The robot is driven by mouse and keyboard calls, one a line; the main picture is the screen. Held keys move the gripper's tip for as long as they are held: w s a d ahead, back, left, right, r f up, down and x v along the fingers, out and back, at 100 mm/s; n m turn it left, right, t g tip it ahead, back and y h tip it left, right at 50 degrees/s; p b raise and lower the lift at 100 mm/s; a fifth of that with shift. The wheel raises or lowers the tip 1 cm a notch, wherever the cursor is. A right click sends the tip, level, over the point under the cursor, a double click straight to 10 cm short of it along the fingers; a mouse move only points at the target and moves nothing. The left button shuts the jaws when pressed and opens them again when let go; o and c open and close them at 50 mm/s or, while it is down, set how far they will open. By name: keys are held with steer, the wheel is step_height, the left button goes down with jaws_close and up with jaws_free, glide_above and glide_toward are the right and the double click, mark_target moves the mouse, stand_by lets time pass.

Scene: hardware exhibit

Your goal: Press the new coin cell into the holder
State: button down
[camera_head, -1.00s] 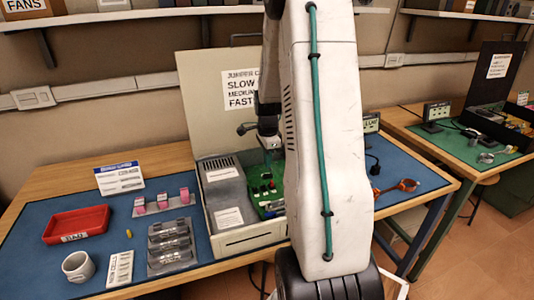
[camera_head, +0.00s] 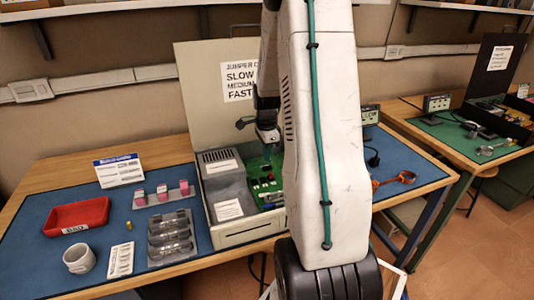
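My gripper (camera_head: 267,147) points down over the green circuit board (camera_head: 256,172) in the right half of the open grey case (camera_head: 243,231). My own arm hides part of the board and the case's right side. The fingers are small and dark, so I cannot tell whether they are open or shut, or hold anything. I cannot make out the coin cell or its holder; the board carries small red, white and dark parts.
Left of the case are a grey rack (camera_head: 172,238), pink-marked blocks (camera_head: 162,192), a red tray (camera_head: 47,228), a white mug (camera_head: 79,259) and a small yellow item (camera_head: 129,226). The raised lid (camera_head: 205,95) stands behind. An orange tool (camera_head: 394,180) lies right.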

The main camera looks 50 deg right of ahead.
steer(key=shift+f, duration=0.15)
stand_by(0.3)
steer(key=shift+f, duration=0.35)
steer(key=shift+f, duration=1.15)
stand_by(1.5)
steer(key=c, duration=1.6)
jaws_free()
steer(key=shift+o, duration=0.2)
steer(key=o, duration=0.3)
steer(key=shift+r, duration=0.65)
steer(key=shift+r, duration=3)
